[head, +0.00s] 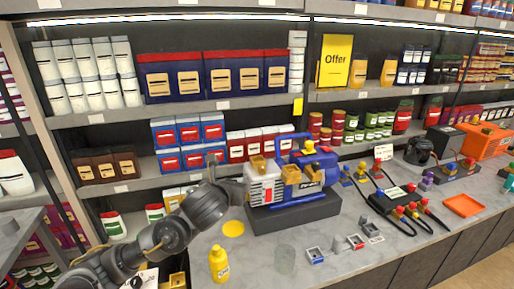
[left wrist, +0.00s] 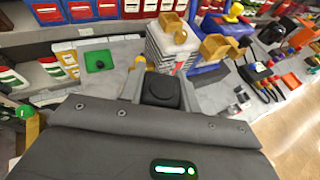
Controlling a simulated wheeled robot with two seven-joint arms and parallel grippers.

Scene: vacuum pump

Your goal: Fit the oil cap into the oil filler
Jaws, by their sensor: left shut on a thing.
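The vacuum pump (head: 300,186) is a blue body with a white finned block on its left and brass-coloured parts on top, on a dark base. It also shows in the left wrist view (left wrist: 205,72). My left gripper (head: 213,168) is just left of the finned block in the head view. In the left wrist view my left gripper (left wrist: 162,85) is shut on a black rounded piece (left wrist: 161,90), which looks like the oil cap. I cannot tell which opening on the pump is the oil filler. My right gripper is not in view.
Small grey fittings (head: 356,242) and black cables with coloured ends (head: 398,212) lie to the right. Stocked shelves rise behind. An orange tray (head: 463,205) is far right.

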